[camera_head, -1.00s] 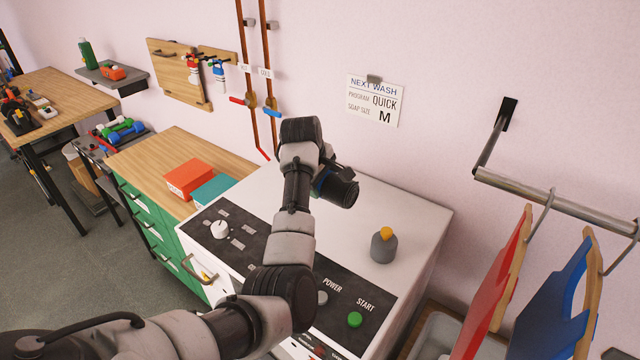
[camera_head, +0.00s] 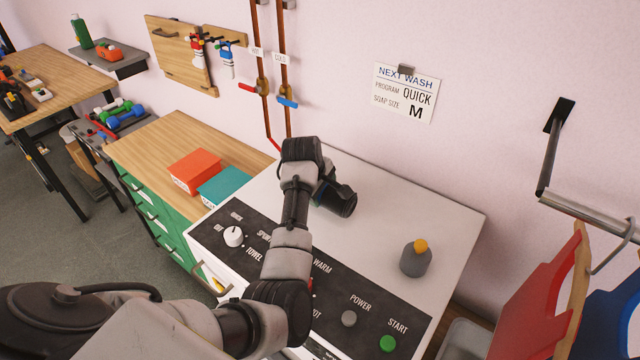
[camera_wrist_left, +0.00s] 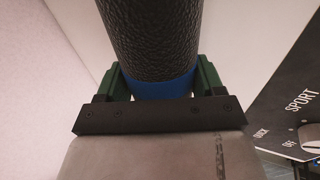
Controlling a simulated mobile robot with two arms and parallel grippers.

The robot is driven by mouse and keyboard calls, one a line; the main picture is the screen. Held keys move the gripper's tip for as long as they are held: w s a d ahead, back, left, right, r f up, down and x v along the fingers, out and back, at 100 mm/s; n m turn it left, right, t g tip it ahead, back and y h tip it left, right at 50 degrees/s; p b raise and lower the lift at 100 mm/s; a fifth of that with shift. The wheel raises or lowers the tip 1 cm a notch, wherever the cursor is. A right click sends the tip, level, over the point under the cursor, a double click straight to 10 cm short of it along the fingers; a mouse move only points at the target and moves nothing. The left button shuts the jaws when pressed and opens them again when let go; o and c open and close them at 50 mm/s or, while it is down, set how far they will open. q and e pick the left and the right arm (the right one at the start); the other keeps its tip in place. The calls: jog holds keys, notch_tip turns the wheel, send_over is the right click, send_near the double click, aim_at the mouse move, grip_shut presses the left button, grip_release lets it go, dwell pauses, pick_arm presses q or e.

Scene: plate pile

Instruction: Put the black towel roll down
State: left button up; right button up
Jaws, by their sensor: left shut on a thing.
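The black towel roll (camera_head: 338,197) is a dark textured cylinder with a blue band at one end. My left gripper (camera_head: 320,185) is shut on it, over the white top of the washing machine (camera_head: 400,190). In the left wrist view, the roll (camera_wrist_left: 150,40) stands out from between the green fingers of the gripper (camera_wrist_left: 163,85), with the blue band (camera_wrist_left: 165,86) between them. I cannot tell whether the roll touches the machine top. My right gripper is not in view.
A grey bottle with a yellow cap (camera_head: 416,262) stands on the machine top, right of the roll. Orange (camera_head: 194,171) and teal (camera_head: 222,187) boxes sit on the wooden counter at left. A metal rail (camera_head: 590,215) with red and blue hanging things is at right. The machine's back right top is clear.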

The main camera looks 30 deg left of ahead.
pick_arm(q)
jog(key=shift+w+a+f, duration=0.7)
jog(key=shift+w+f, duration=0.15)
jog(key=shift+f, duration=0.15)
jog(key=o, duration=0.8)
jog(key=shift+s+d+r, duration=0.1)
jog(key=shift+s, duration=0.05)
jog(key=shift+c, duration=0.2)
jog(key=shift+o, duration=1.1)
jog(key=shift+s+d+r, duration=0.2)
jog(key=shift+s, duration=0.05)
jog(key=shift+s+d+r, duration=0.1)
jog(key=shift+s+r, duration=0.05)
jog(key=shift+w+a, duration=0.2)
jog(key=shift+r, duration=0.2)
jog(key=b+v, duration=0.3)
jog(key=v, duration=0.8)
jog(key=shift+s+r+b, duration=0.15)
jog(key=shift+r+b, duration=0.05)
jog(key=shift+b, duration=0.2)
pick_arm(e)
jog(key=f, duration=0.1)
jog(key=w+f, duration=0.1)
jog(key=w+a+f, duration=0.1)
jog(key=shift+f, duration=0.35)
pick_arm(q)
jog(key=shift+f, duration=0.1)
